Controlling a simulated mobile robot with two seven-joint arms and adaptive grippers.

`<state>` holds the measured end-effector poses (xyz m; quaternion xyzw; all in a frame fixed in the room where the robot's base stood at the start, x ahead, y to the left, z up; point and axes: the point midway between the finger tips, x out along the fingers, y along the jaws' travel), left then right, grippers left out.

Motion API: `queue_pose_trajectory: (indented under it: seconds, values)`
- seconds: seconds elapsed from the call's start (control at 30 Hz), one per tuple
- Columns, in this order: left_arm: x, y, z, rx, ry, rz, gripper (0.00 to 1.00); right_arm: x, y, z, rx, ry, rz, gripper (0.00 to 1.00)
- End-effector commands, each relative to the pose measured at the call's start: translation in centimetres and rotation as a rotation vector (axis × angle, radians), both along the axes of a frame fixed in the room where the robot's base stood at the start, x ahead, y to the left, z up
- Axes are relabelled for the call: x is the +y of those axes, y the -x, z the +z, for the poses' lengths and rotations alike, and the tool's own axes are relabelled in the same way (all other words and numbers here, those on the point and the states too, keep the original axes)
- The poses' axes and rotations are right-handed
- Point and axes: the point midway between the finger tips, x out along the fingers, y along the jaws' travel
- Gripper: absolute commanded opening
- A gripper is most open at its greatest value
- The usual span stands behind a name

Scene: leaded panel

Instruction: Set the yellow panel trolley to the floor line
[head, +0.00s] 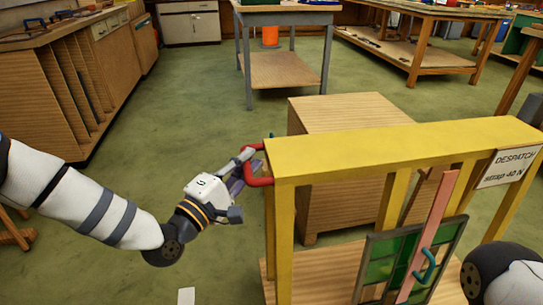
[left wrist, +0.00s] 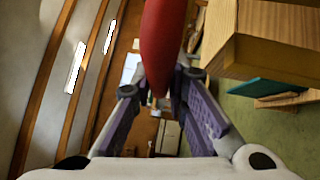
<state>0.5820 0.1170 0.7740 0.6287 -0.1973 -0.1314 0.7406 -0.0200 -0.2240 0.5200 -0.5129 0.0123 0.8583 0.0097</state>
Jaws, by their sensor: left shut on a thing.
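The yellow panel trolley (head: 395,150) stands at the right in the head view, with a yellow top beam, posts and a wooden base. A red handle (head: 258,180) sticks out from its left end. My left gripper (head: 243,168) is shut on the red handle, which also shows between the purple fingers in the left wrist view (left wrist: 163,45). A green leaded panel (head: 392,258) with a pink strip (head: 430,235) leans in the trolley. A short white mark (head: 186,296) lies on the floor at the bottom edge; I cannot tell if it is the floor line. My right gripper is out of view.
A wooden box-like cabinet (head: 345,115) stands close behind the trolley. A wooden cabinet (head: 75,75) lines the left side. A grey-legged table (head: 282,70) and a workbench (head: 420,40) stand at the back. Green floor (head: 180,120) is clear left of the trolley.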

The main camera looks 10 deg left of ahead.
Motion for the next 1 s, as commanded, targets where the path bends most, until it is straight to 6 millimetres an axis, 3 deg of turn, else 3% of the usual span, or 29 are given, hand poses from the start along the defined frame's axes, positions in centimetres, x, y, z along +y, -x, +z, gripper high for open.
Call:
queue_pose_trajectory:
  seconds: [0.1, 1.0]
  values:
    - [2.5, 0.7, 0.1, -0.002, -0.002, 0.008, 0.0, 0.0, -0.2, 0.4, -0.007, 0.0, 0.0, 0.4]
    - [18.6, 6.0, 0.1, -0.003, -0.003, 0.008, 0.0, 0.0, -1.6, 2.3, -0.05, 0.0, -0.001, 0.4]
